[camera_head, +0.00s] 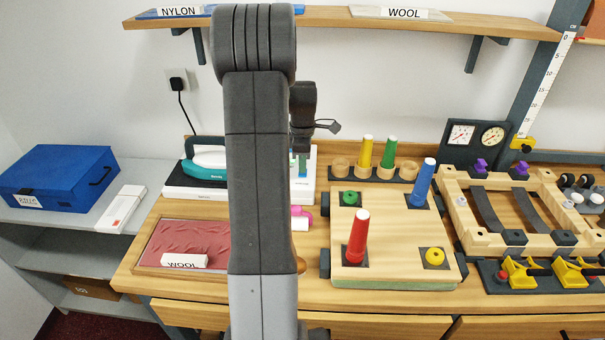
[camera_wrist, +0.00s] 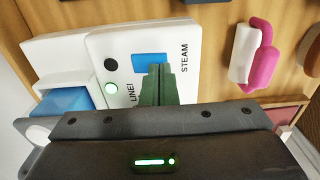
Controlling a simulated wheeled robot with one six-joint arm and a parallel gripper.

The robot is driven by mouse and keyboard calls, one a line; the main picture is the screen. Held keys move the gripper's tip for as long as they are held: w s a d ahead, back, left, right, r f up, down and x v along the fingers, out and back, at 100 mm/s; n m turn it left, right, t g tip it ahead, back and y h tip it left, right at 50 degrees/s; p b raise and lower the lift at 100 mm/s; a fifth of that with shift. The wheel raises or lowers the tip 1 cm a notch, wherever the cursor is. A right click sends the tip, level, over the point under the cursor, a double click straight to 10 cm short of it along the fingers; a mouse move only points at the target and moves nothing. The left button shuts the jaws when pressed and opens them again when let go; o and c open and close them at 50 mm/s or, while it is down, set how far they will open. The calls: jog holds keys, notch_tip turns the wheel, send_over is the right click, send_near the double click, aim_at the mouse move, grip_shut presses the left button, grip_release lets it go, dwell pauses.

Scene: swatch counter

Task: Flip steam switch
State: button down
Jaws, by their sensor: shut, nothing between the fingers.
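In the wrist view, a white panel (camera_wrist: 105,50) carries the words LINEN and STEAM, a blue switch (camera_wrist: 142,60), a black knob and a lit green light (camera_wrist: 111,91). My gripper (camera_wrist: 158,70) is shut and empty, with its dark green fingertips over the blue switch beside the word STEAM. The fingers hide part of the switch, and I cannot tell whether they touch it. In the head view, my arm covers most of the panel. A white edge of it (camera_head: 309,188) shows to the right of my arm, below my gripper (camera_head: 303,172).
A teal and white iron (camera_head: 209,159) stands left of my arm. A red cloth tray (camera_head: 146,268) lies in front of it. A wooden peg board (camera_head: 393,220) stands to the right. A pink-handled object (camera_wrist: 265,50) lies beside the panel. The shelf (camera_head: 335,17) runs above.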

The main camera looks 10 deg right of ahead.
jog(key=shift+f+b, duration=0.45)
jog(key=shift+f, duration=0.25)
jog(key=shift+r, duration=0.15)
jog(key=shift+r+p, duration=2.65)
jog(key=shift+r, duration=0.75)
jog(key=shift+f, duration=0.2)
notch_tip(320, 180, down, 7)
jog(key=b, duration=0.5)
jog(key=shift+r, duration=0.2)
